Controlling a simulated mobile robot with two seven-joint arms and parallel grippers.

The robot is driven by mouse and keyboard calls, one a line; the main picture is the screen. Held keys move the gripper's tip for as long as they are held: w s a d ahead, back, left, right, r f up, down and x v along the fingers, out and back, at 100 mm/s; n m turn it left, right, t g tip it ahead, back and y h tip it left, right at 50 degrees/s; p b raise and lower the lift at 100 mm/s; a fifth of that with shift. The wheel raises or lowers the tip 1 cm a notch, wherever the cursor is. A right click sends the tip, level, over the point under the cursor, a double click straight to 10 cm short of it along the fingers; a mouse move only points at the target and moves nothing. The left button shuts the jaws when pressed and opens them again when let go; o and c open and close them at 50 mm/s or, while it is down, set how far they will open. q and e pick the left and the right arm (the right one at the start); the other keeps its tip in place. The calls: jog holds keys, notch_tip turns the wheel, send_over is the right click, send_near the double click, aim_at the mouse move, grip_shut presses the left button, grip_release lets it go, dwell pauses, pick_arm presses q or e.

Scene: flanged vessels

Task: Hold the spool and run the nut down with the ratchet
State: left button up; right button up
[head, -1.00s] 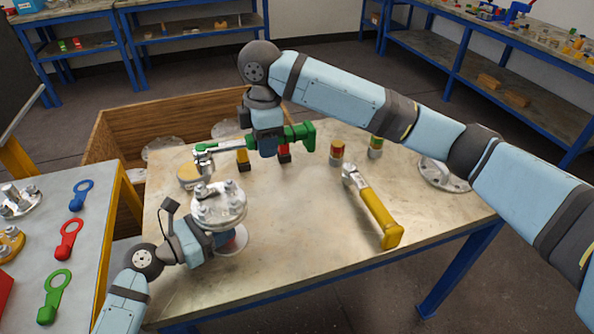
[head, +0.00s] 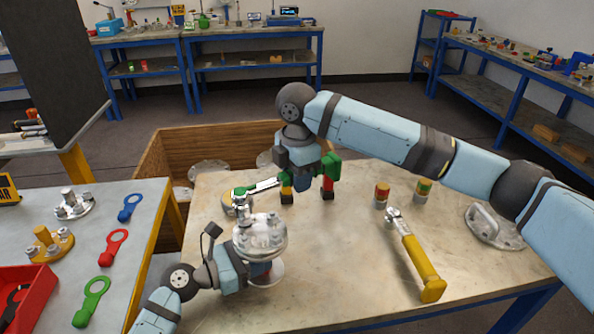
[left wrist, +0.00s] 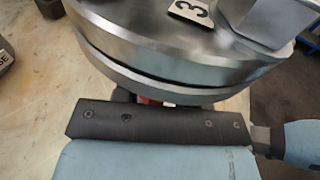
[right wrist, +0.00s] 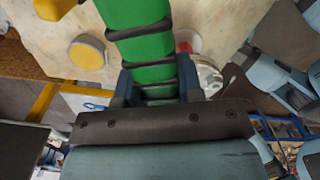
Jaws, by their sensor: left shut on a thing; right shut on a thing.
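The spool (head: 266,272) stands upright near the table's left front. Its silver top flange (head: 260,234) carries several bolts and nuts. My left gripper (head: 256,268) is shut on the spool below this flange; in the left wrist view the flange (left wrist: 165,60), with a "3" plate, hides the fingertips. My right gripper (head: 303,178) is shut on the ratchet's green handle (head: 331,168), which also fills the top of the right wrist view (right wrist: 145,40). The ratchet's silver shaft points left, its head by the flange's back-left edge. I cannot tell whether the head sits on a nut.
A yellow-handled hammer-like tool (head: 421,265) lies right of the spool. Small cans (head: 382,195) and a handled flange cover (head: 492,228) stand beyond it. A wooden crate (head: 165,160) is behind. A side table (head: 150,200) holds coloured wrenches. The table's front middle is clear.

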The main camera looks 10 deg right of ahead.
jog(key=shift+f, duration=0.2)
jog(key=shift+f, duration=1)
jog(key=s+m, duration=1.1)
jog(key=r, duration=0.5)
jog(key=shift+s+a, duration=0.15)
jog(key=shift+a, duration=0.25)
dwell(0.5)
pick_arm(q)
jog(key=o, duration=0.9)
